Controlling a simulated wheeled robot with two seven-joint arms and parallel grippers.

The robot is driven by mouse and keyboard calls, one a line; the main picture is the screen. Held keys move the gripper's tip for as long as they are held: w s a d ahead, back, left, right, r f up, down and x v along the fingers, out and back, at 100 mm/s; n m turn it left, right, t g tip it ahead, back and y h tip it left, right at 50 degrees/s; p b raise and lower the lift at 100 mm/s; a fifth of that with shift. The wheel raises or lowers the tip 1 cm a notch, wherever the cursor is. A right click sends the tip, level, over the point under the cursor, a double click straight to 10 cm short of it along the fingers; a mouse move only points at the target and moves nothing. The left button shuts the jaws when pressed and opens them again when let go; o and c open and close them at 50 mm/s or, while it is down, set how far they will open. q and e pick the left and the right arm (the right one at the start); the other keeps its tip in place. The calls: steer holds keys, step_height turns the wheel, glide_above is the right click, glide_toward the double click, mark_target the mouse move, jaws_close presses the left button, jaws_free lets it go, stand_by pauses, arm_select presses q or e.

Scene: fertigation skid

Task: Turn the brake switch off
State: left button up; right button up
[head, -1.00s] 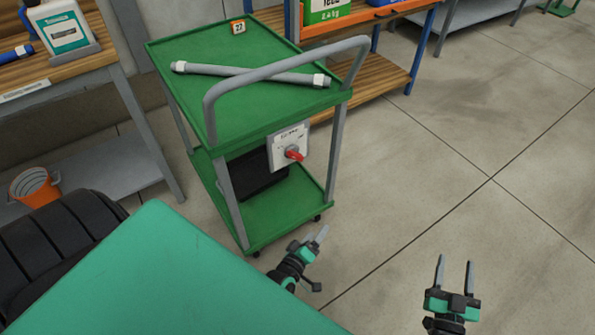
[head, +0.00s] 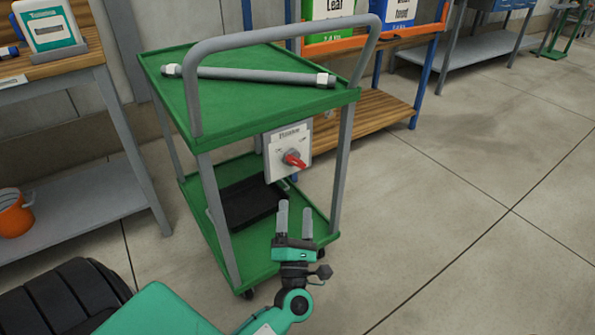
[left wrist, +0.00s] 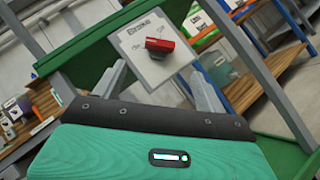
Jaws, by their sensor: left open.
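The brake switch is a red rotary handle (head: 294,160) on a pale plate (head: 275,155) fixed at the end of the green cart (head: 220,125), just below its top shelf. In the left wrist view the red handle (left wrist: 160,45) sits near the top centre, lying roughly level across the plate, whose label reads "Brake". My left gripper (head: 295,220) is open and empty, pointing up towards the switch from below it, apart from it. In the left wrist view its two fingers (left wrist: 163,92) show either side of the plate's lower part. My right gripper is out of view.
The cart's tall grey handle (head: 285,30) arches over its top, where a grey pipe (head: 250,75) lies. A black tray (head: 250,203) sits on the lower shelf. Wooden-topped benches stand left and behind. The floor at right is clear.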

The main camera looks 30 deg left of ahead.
mark_target(298, 166)
arm_select(q)
steer(key=x, duration=1.3)
steer(key=shift+w+a+b, duration=0.15)
steer(key=shift+w+b, duration=0.05)
steer(key=shift+b, duration=0.15)
steer(key=c, duration=1)
